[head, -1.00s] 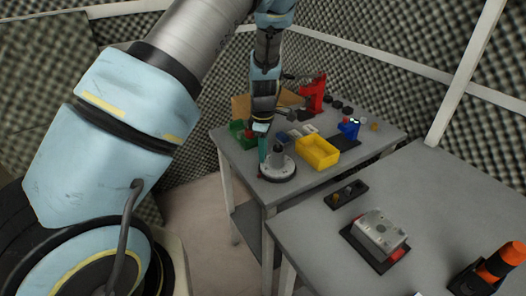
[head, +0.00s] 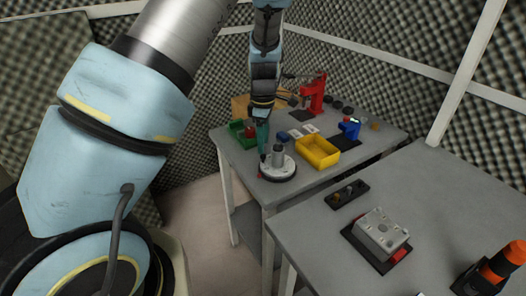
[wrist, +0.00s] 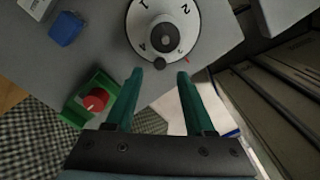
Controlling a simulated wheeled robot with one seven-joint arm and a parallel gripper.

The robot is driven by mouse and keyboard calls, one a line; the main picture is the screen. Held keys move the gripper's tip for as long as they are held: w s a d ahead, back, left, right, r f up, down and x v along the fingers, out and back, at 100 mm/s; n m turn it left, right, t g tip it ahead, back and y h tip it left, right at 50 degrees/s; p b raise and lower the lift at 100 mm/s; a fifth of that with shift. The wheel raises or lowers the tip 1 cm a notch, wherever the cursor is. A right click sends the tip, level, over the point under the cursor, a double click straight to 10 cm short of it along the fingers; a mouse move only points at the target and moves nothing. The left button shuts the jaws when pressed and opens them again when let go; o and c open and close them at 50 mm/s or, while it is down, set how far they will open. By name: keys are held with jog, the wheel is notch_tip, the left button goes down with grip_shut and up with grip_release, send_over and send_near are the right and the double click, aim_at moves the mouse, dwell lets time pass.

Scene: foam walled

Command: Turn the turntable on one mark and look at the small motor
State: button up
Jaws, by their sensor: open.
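The turntable (head: 277,170) is a pale disc at the near left corner of the far table, with a grey cylinder, likely the small motor (head: 277,153), standing at its middle. In the wrist view the turntable (wrist: 187,20) shows printed digits, among them 1 and 2, around the motor (wrist: 166,36). A dark round knob (wrist: 160,63) sits on its near rim, and a small red mark lies on the table just beyond the rim. My gripper (wrist: 159,73) has green fingers spread apart and empty, with the knob between and a little ahead of the tips. Contact is not clear.
A green bin (head: 243,133) stands left of the turntable and holds a red round part (wrist: 95,100). A yellow bin (head: 318,152) stands to its right, with a blue device (head: 349,128) and red press (head: 313,95) behind. The near table (head: 310,225) holds a grey metal block.

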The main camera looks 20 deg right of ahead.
notch_tip(320, 180, up, 7)
jog(key=b, duration=0.1)
jog(key=shift+f, duration=0.2)
jog(key=s+a+r+m, duration=0.1)
jog(key=s+a+m, duration=0.2)
jog(key=a, duration=0.7)
jog(key=s+a+r+m+t, duration=0.1)
jog(key=s+a+m, duration=0.2)
jog(key=a, duration=0.7)
jog(key=s+a+r+m, duration=0.2)
jog(key=a+m, duration=0.4)
jog(key=a, duration=0.4)
jog(key=shift+s+t, duration=0.3)
jog(key=shift+s, duration=0.4)
